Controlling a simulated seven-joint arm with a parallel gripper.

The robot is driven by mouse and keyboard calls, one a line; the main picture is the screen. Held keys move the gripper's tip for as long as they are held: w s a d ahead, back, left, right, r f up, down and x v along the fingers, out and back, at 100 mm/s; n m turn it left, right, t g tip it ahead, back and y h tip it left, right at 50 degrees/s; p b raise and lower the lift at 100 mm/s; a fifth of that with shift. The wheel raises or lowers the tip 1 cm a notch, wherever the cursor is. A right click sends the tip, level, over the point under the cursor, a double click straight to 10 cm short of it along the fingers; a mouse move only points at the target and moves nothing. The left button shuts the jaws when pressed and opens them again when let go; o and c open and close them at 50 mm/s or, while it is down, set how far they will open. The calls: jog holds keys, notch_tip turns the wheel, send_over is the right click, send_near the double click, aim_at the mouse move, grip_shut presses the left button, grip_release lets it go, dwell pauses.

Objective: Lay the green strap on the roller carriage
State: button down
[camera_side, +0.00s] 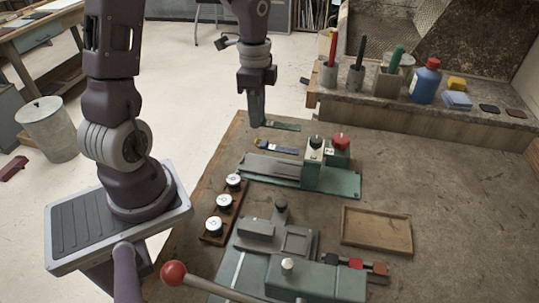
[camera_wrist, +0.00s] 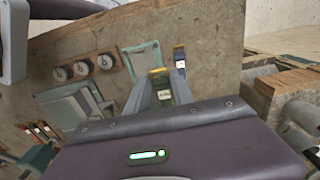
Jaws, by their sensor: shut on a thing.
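The green strap (camera_side: 283,126) sticks out to the right from my gripper (camera_side: 257,123), which is shut on it. My gripper points down near the table's far left edge; I cannot tell how high the strap is above the table. A green machine (camera_side: 330,185) with a long grey plate (camera_side: 270,168) stands nearer the camera than the strap. Another green machine (camera_side: 320,281) with a grey block stands in front. I cannot tell for certain which part is the roller carriage.
A blue strap (camera_side: 278,148) with a yellow end lies between my gripper and the back machine. A red knob (camera_side: 341,139) and black-topped post rise there. Three spools (camera_side: 225,201) stand on a wooden strip. An empty wooden tray (camera_side: 376,231) lies right, with bare table beyond.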

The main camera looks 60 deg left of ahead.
aim_at(253, 163)
jog(key=s+f, duration=0.1)
jog(key=f, duration=0.2)
jog(key=s+d+f, duration=0.1)
jog(key=f, duration=0.2)
jog(key=s+d+f, duration=0.1)
jog(key=f, duration=0.2)
jog(key=shift+d+f, duration=0.25)
jog(key=shift+f, duration=0.15)
jog(key=shift+f, duration=0.15)
jog(key=c, duration=1.1)
grip_release()
